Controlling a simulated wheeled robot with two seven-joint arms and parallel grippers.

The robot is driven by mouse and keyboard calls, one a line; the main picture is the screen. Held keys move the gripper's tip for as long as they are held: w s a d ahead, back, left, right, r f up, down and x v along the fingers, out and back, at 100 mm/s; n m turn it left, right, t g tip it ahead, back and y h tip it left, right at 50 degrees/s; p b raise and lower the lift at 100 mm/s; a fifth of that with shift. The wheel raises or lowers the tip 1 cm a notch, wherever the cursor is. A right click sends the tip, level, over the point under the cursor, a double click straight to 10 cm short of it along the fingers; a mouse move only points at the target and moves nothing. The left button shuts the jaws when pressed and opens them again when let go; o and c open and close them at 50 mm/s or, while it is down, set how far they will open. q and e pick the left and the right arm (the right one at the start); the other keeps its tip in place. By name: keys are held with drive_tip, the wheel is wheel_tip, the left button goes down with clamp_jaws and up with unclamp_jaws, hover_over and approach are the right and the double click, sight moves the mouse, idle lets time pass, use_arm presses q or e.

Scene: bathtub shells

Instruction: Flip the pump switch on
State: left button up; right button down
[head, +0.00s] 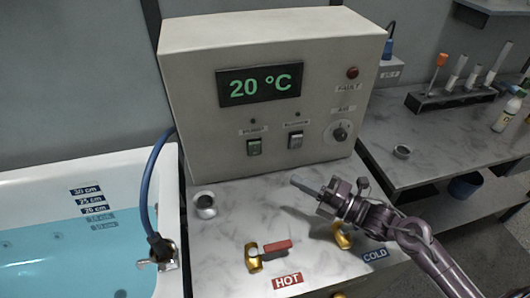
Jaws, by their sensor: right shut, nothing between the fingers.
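The beige control box (215,88) stands on the marble counter with a display (260,85) reading 20 °C. The pump switch (254,147) is the left of two rockers on its front, under a small dark lamp (253,121); its label is blurred. It has a greenish face, and I cannot tell which way it is tilted. My right gripper (301,182) is shut and empty, over the counter in front of the box, below and right of the pump switch and apart from it. My left gripper is not in view.
A second rocker switch (295,140) and a round knob (340,133) sit to the right. A water-filled bathtub (120,168) stands left.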

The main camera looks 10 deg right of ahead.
sight(252, 147)
drive_tip(key=shift+w+d+p+x, duration=0.35)
drive_tip(key=shift+p+x, duration=0.45)
drive_tip(key=shift+x, duration=1.15)
drive_tip(key=shift+w+d+p+x, duration=0.3)
drive_tip(key=shift+p+x, duration=0.45)
drive_tip(key=shift+x, duration=1.2)
drive_tip(key=shift+w+d+p+x, duration=0.35)
drive_tip(key=shift+p+x, duration=0.45)
drive_tip(key=shift+x, duration=1.15)
drive_tip(key=shift+r, duration=0.1)
drive_tip(key=shift+w+r, duration=0.15)
drive_tip(key=shift+r, duration=0.05)
drive_tip(key=shift+w+m, duration=0.1)
drive_tip(key=shift+m, duration=0.2)
drive_tip(key=shift+f, duration=0.15)
